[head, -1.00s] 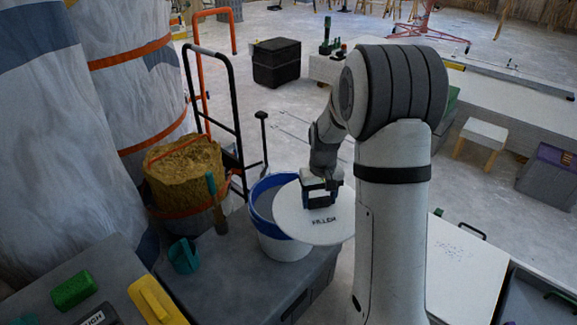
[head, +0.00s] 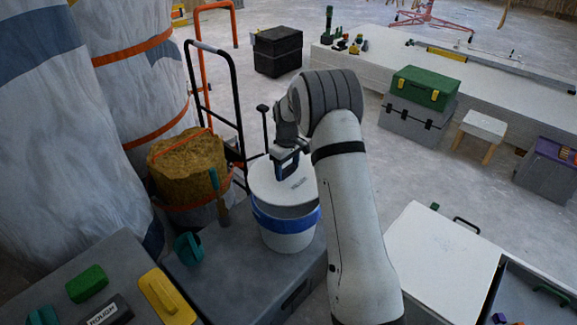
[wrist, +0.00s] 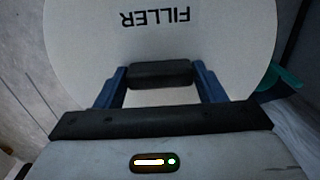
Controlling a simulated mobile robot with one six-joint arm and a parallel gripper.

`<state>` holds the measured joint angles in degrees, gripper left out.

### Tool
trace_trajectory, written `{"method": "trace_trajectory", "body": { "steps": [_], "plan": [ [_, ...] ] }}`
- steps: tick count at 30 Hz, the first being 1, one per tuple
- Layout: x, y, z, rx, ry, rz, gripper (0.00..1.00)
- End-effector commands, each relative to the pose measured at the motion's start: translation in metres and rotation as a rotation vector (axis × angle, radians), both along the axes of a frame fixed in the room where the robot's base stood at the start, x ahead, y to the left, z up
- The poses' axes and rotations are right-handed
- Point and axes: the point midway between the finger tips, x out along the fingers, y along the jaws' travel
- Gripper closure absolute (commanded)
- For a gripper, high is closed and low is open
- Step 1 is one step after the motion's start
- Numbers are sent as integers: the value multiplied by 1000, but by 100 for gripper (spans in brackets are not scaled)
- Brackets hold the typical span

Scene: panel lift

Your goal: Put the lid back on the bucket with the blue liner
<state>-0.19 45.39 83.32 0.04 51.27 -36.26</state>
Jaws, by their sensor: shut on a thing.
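The white lid (head: 268,184), marked FILLER, is held by my gripper (head: 287,164) above the bucket. The white bucket (head: 286,242) with the blue liner (head: 285,222) stands upright on a dark grey case. The bucket is hidden there.
A teal cup (head: 188,249) stands on the grey case (head: 225,285) left of the bucket. A tub of brown material (head: 185,165) and a black hand truck (head: 237,110) stand behind. A green block (head: 87,284) and a yellow tool (head: 165,296) lie at front left.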

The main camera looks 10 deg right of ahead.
Motion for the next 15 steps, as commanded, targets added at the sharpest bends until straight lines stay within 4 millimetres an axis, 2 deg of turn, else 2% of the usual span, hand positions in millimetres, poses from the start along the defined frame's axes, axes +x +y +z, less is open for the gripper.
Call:
{"method": "trace_trajectory", "body": {
  "steps": [15],
  "plan": [
    [-1, -1, -48, 0, 1, -4, 62]
  ]
}}
